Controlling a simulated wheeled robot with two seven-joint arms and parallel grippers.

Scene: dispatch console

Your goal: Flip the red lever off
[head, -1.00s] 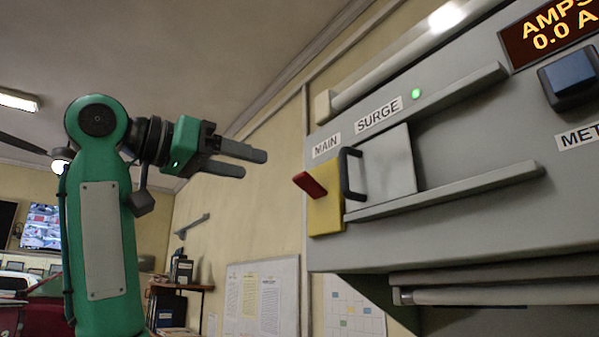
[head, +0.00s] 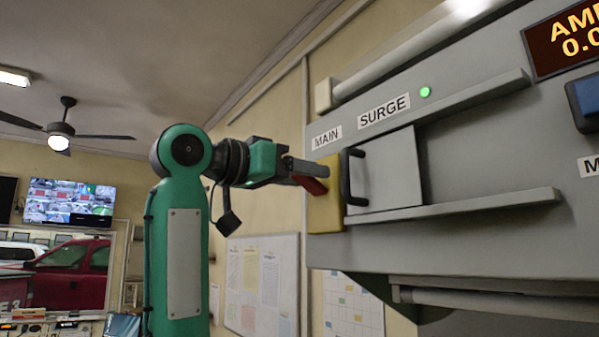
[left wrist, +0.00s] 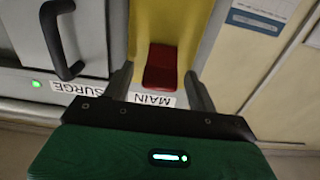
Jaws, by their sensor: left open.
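The red lever (head: 311,185) sticks out from a yellow plate (head: 328,212) below the MAIN label on the grey console. My left gripper (head: 308,174) is at the lever, its fingers partly covering it in the head view. In the left wrist view the red lever (left wrist: 161,68) lies between the two spread fingers of my left gripper (left wrist: 158,85), on the yellow plate (left wrist: 165,22). The gripper is open. I cannot tell whether a finger touches the lever. My right gripper is not in view.
A sliding panel (head: 385,175) with a black handle (head: 347,178) is right of the yellow plate, between two grey rails. A green light (head: 425,92) glows beside the SURGE label (head: 384,111). Notice boards (head: 262,283) hang on the wall below.

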